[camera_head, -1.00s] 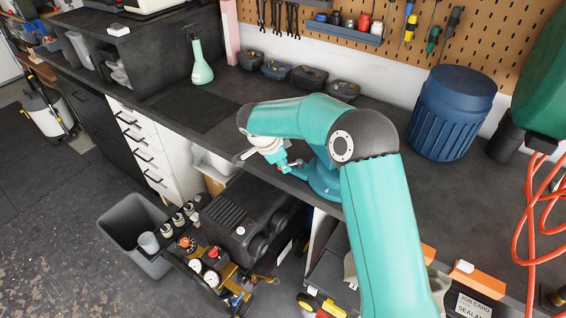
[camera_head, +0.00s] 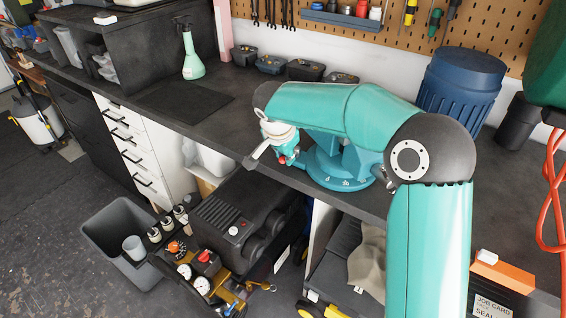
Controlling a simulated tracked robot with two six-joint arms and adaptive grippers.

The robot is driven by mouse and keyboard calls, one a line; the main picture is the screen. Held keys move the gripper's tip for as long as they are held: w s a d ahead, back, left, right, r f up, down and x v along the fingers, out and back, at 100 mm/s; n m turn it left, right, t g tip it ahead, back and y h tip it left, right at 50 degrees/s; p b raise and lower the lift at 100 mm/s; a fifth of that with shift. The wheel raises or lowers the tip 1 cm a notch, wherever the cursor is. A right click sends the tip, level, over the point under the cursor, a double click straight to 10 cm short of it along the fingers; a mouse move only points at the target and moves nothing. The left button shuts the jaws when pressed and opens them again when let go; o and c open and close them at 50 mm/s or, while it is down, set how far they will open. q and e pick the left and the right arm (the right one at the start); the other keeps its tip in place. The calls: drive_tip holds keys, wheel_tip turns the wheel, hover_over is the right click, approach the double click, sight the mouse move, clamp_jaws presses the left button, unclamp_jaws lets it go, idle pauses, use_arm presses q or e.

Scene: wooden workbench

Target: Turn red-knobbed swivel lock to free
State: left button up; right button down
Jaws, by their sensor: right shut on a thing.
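The teal vise with its round swivel base (camera_head: 345,172) stands at the front edge of the bench, partly covered by my right arm. The red knob (camera_head: 282,160) of the swivel lock shows small at the left of the base, over the bench edge. My right gripper (camera_head: 280,154) is down at this knob, below the pale wrist, and is shut on the swivel lock. Its fingertips are small and partly hidden, so the exact grip is unclear. A grey bar sticks out to the left beside the wrist. My left gripper is not in view.
A green spray bottle (camera_head: 192,58) and several small dark bins stand behind on the bench. A blue ribbed drum (camera_head: 460,88) stands right of my arm. Below the edge are a black compressor (camera_head: 240,220) and a grey waste bin (camera_head: 108,225). The dark mat (camera_head: 185,102) is clear.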

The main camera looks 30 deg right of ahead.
drive_tip(key=shift+s+d+n+b, duration=0.15)
drive_tip(key=shift+s+n+b, duration=0.1)
drive_tip(key=shift+n+b, duration=0.3)
drive_tip(key=shift+r+t, duration=0.1)
drive_tip(key=shift+t, duration=0.2)
drive_tip(key=c, duration=1.1)
unclamp_jaws()
drive_tip(key=shift+o, duration=0.2)
drive_tip(key=v, duration=1.1)
drive_tip(key=shift+r, duration=0.45)
drive_tip(key=shift+f, duration=0.1)
